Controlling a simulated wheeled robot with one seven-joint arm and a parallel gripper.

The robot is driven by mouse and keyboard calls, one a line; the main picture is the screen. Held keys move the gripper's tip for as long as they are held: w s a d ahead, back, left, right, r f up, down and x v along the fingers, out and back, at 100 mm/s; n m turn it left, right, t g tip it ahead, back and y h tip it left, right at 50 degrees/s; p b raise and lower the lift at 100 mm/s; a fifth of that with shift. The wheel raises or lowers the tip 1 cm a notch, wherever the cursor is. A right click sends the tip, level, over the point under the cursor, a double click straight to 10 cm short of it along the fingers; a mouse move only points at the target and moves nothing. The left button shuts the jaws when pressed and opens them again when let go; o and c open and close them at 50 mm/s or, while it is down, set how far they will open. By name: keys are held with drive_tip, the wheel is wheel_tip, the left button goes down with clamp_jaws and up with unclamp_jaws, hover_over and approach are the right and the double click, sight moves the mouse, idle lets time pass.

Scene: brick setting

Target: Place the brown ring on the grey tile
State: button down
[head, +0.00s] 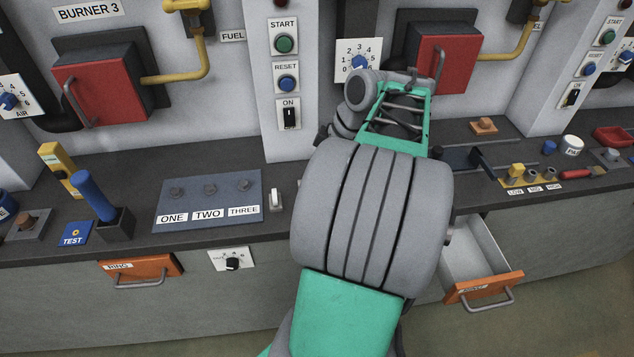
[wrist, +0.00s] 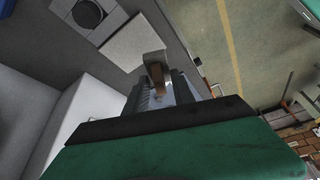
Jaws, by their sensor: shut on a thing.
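In the wrist view, my gripper (wrist: 155,68) is shut on a small brown piece (wrist: 158,80), which I take for the brown ring. The fingers hide much of it, and its hole does not show. A flat light grey square (wrist: 130,42), likely the grey tile, lies on the dark grey counter just beyond the fingertips. The gap between the held piece and the square cannot be judged. In the head view my own arm covers the gripper, the brown ring and the tile.
An open drawer (head: 485,282) juts from the counter front at the right. A grey panel (head: 207,204) labelled ONE, TWO, THREE and a blue-handled lever (head: 96,196) stand left of my arm. Red burner doors (head: 103,84) are behind. A dark round part (wrist: 88,13) sits near the grey square.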

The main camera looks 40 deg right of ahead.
drive_tip(key=w+d+f, duration=0.1)
drive_tip(key=f, duration=0.1)
drive_tip(key=w+d+f, duration=0.1)
drive_tip(key=w+f, duration=0.1)
drive_tip(key=w+d+f, duration=0.1)
drive_tip(key=f, duration=0.1)
drive_tip(key=shift+w+d+f, duration=0.15)
drive_tip(key=shift+w+d, duration=0.05)
drive_tip(key=shift+d, duration=0.1)
wheel_tip(320, 180, down, 3)
drive_tip(key=shift+r+p, duration=0.1)
drive_tip(key=shift+p, duration=0.55)
drive_tip(key=shift+f+b, duration=0.3)
drive_tip(key=shift+f, duration=0.05)
drive_tip(key=c, duration=1.1)
unclamp_jaws()
drive_tip(key=shift+r, duration=0.1)
drive_tip(key=shift+o, duration=0.2)
